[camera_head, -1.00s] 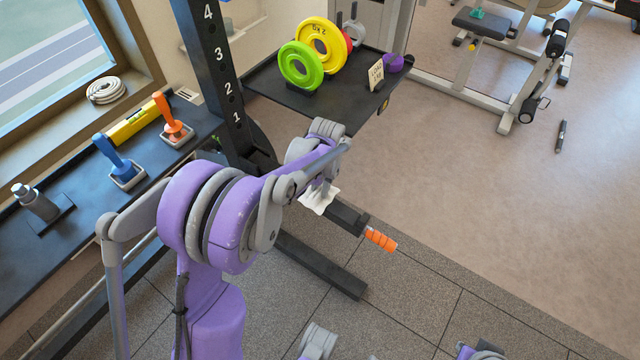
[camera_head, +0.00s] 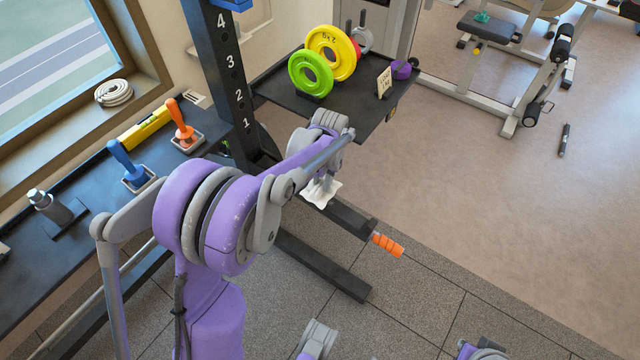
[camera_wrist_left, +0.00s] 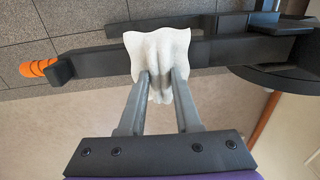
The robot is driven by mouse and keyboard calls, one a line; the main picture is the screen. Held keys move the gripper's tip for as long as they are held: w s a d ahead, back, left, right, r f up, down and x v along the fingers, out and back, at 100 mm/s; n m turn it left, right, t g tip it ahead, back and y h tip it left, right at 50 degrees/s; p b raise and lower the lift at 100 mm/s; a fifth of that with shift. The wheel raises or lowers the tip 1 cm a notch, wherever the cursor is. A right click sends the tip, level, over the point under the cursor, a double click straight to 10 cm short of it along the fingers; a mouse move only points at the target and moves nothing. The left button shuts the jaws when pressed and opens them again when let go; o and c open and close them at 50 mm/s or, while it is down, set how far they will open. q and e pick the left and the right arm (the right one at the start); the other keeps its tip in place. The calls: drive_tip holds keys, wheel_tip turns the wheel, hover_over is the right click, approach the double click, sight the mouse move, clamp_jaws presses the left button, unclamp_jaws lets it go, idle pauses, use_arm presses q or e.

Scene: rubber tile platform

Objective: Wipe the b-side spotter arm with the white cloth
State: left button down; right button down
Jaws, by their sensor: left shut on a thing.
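The spotter arm is a black bar (camera_head: 352,219) with an orange grip end (camera_head: 388,245), sticking out from the rack upright. It crosses the left wrist view (camera_wrist_left: 95,66), its orange end at the left. The white cloth (camera_head: 318,199) lies against the bar partway along it, and in the wrist view (camera_wrist_left: 150,50) it drapes across the bar's width. My left gripper (camera_wrist_left: 162,76) is shut on the cloth, fingers pressed into its folds. In the head view the left gripper (camera_head: 324,184) is partly hidden by my forearm. My right gripper is not in view.
The numbered black upright (camera_head: 232,85) stands behind the arm. A black shelf (camera_head: 345,108) holds green (camera_head: 311,72) and yellow plates. A side bench at left holds a blue-handled tool (camera_head: 128,163) and an orange-handled one (camera_head: 183,125). A lower black beam (camera_head: 325,270) runs along the tiles.

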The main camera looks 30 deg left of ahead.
use_arm(q)
drive_tip(key=shift+r+p, duration=1.3)
drive_tip(key=shift+r, duration=0.95)
